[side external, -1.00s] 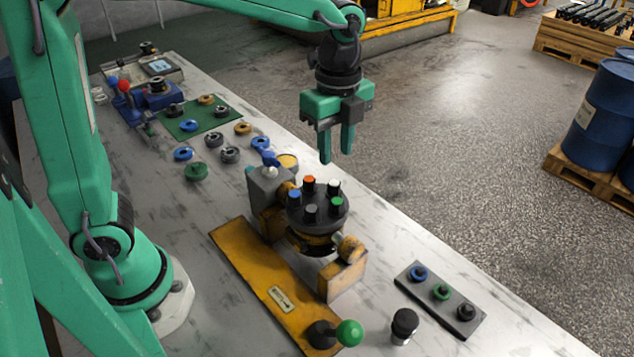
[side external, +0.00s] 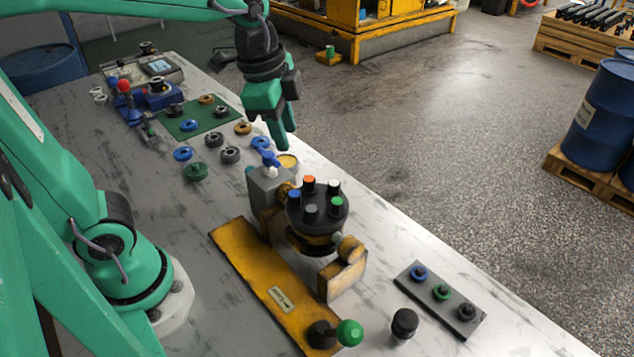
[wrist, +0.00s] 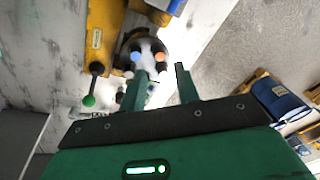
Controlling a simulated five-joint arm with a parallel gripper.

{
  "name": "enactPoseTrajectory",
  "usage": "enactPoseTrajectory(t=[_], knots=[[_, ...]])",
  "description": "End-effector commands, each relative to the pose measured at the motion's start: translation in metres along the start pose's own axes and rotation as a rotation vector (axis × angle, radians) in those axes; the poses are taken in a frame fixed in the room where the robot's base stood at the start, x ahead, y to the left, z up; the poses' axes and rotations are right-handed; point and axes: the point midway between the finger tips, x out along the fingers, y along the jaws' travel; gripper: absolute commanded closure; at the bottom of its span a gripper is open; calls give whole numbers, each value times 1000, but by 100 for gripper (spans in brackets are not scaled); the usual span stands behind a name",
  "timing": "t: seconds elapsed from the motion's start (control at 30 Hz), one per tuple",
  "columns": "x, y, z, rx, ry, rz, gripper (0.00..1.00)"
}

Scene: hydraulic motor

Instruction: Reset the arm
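My green gripper (side external: 284,138) hangs over the bench, above and behind the hydraulic motor (side external: 317,228) in the side view. In the wrist view its two fingers (wrist: 160,78) stand apart with nothing held between them. The motor's dark round body carries several pegs with orange, white, blue, green and grey tops. It sits in a yellow fixture (side external: 255,270) with a green-knobbed lever (side external: 349,333). The motor also shows beyond the fingers in the wrist view (wrist: 147,47), partly hidden by them.
Several loose rings (side external: 230,155) and a green mat (side external: 195,122) lie on the bench behind the motor. A grey tray (side external: 428,276) with blue, green and black parts and a black-topped cylinder (side external: 404,325) stand at the front right. Floor (side external: 480,150) lies beyond the bench edge.

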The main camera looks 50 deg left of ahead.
Motion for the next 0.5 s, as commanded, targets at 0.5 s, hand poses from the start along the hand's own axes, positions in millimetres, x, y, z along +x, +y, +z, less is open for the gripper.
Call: enactPoseTrajectory(t=[0.5], knots=[[-11,25,75,-725,191,-140,68]])
